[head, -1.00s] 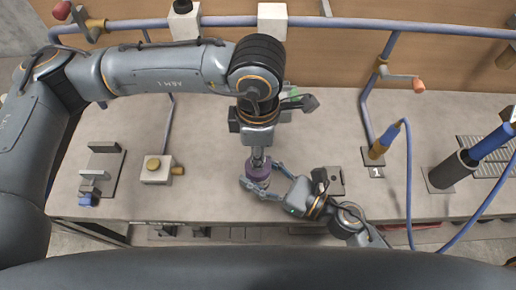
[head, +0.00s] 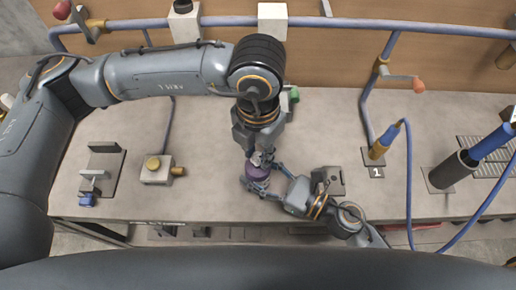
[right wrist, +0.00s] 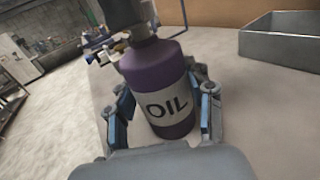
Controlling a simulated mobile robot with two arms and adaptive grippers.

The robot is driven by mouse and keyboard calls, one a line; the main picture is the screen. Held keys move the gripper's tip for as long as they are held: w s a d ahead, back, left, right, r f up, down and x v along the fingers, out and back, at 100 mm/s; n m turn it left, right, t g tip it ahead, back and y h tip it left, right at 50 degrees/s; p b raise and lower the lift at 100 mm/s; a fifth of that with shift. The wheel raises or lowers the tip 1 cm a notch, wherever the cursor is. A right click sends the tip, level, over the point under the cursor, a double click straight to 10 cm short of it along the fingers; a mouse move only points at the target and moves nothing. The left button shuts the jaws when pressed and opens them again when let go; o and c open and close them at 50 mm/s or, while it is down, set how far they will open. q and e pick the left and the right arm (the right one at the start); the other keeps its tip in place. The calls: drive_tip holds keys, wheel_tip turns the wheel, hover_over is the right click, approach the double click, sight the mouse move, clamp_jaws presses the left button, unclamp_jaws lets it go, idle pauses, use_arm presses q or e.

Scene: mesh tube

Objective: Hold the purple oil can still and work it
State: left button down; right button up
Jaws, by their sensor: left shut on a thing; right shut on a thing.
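The purple oil can (head: 256,173) stands upright near the front middle of the table. My right gripper (head: 264,182) reaches in from the right and is shut around the can's body, a finger on each side in the right wrist view (right wrist: 160,115). My left gripper (head: 262,156) comes down from above and is shut at the can's top. It hides most of the top in the head view, so the exact part held cannot be made out.
A grey block (head: 330,180) lies close to my right gripper. A brass nozzle with a blue hose (head: 380,146) stands at right. The table's middle left is clear.

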sight(258, 157)
use_arm(q)
drive_tip(key=n, duration=0.6)
drive_tip(key=shift+n, duration=0.3)
drive_tip(key=n, duration=0.5)
drive_tip(key=shift+n, duration=0.3)
drive_tip(key=c, duration=1.1)
unclamp_jaws()
drive_tip(key=shift+o, duration=0.2)
drive_tip(key=shift+r, duration=0.1)
wheel_tip(258, 157, up, 12)
